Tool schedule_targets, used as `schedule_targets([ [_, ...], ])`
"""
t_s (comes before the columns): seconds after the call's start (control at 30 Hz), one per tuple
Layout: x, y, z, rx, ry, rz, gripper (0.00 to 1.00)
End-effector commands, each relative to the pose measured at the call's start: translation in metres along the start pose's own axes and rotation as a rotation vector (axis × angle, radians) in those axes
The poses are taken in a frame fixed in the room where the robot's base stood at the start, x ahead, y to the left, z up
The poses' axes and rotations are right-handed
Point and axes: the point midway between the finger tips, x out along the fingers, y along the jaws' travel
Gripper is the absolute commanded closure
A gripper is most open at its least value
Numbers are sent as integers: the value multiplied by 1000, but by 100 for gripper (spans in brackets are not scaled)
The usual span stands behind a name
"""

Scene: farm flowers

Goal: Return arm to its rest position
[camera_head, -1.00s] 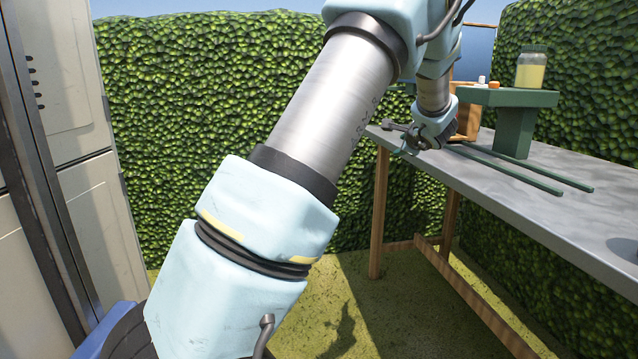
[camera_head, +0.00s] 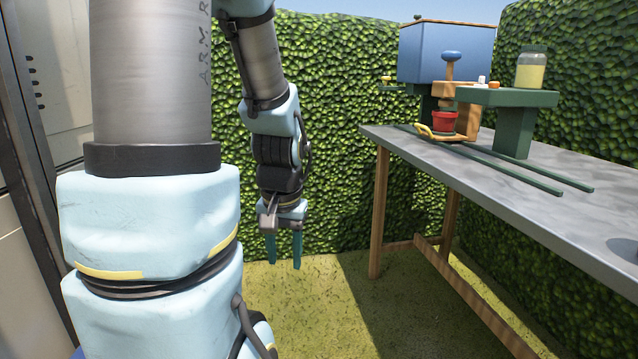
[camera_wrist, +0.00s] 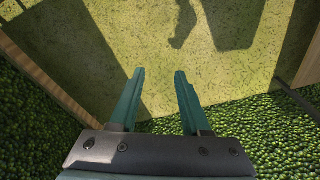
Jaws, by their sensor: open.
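My gripper (camera_head: 283,250) hangs fingers down in front of the hedge in the head view, left of the table and clear of it. Its two green fingers are apart, with nothing between them. In the wrist view my gripper (camera_wrist: 157,85) also shows open and empty above the grass. My arm fills the left side of the head view, its upper links large and close to the camera.
A grey table (camera_head: 590,215) stands at right. On it are a red pot (camera_head: 445,122), a blue box (camera_head: 445,50), a green stand (camera_head: 515,125) and a jar (camera_head: 530,70). A hedge (camera_head: 350,120) closes the back; a pale cabinet (camera_head: 50,100) is at left. Grass (camera_head: 330,310) lies open between.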

Motion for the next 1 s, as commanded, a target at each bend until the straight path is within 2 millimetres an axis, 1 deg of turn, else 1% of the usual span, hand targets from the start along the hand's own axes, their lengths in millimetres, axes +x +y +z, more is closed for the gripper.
schedule_targets([
  [0.03,-1,1,14,-64,-7,23,53],
  [0.07,-1,2,21,-102,-12,37,53],
  [0.1,-5,4,27,-139,-16,52,53],
  [0.13,-18,3,22,-126,-14,49,53],
  [0.27,-42,2,17,-121,-15,48,53],
  [0.47,-90,-1,10,-120,-14,47,53],
  [0.7,-164,-6,-2,-120,-14,47,53],
  [0.8,-192,-7,-6,-119,-14,47,53],
  [0.9,-214,-9,-9,-119,-14,47,53],
  [1.0,-228,-10,-11,-119,-14,47,53],
])
